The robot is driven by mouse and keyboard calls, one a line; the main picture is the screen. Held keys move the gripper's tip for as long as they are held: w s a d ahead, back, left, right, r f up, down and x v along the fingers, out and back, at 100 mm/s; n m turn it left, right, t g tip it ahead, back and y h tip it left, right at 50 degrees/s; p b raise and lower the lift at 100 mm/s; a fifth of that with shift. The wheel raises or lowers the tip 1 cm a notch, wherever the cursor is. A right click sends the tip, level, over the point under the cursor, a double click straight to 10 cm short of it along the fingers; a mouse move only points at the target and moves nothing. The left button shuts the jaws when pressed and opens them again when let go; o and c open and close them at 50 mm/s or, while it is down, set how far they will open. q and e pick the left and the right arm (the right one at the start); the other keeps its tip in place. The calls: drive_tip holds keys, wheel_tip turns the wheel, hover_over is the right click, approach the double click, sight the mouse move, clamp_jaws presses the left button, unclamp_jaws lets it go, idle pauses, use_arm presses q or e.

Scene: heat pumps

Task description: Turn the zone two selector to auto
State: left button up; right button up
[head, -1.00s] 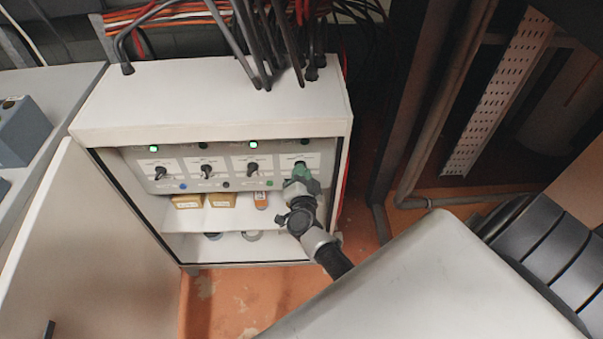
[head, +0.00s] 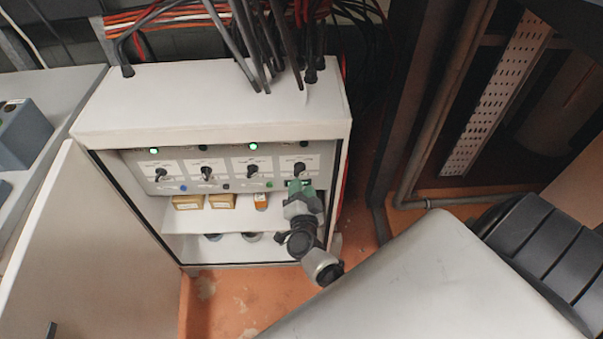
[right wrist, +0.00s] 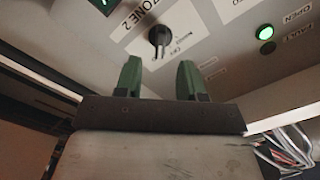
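The zone two selector (right wrist: 159,38) is a black knob on a white label plate marked "ZONE 2" in the right wrist view. In the head view it appears to be the rightmost knob (head: 300,168) of the panel row. My right gripper (right wrist: 159,66) has two green fingers, spread open with nothing between them. The knob lies just beyond the fingertips, roughly centred between them and apart from them. In the head view my right gripper (head: 300,187) is just below that knob. Its exact pointer setting is too small to read. My left gripper is not in view.
The open cabinet (head: 215,100) holds the panel, with more selectors (head: 252,171) to the left and two lit green lamps. Yellow boxes (head: 222,201) stand on the shelf below. The cabinet door (head: 75,235) hangs open at left. Cables (head: 262,45) enter the cabinet top.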

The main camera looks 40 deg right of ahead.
drive_tip(key=v, duration=0.6)
idle(0.3)
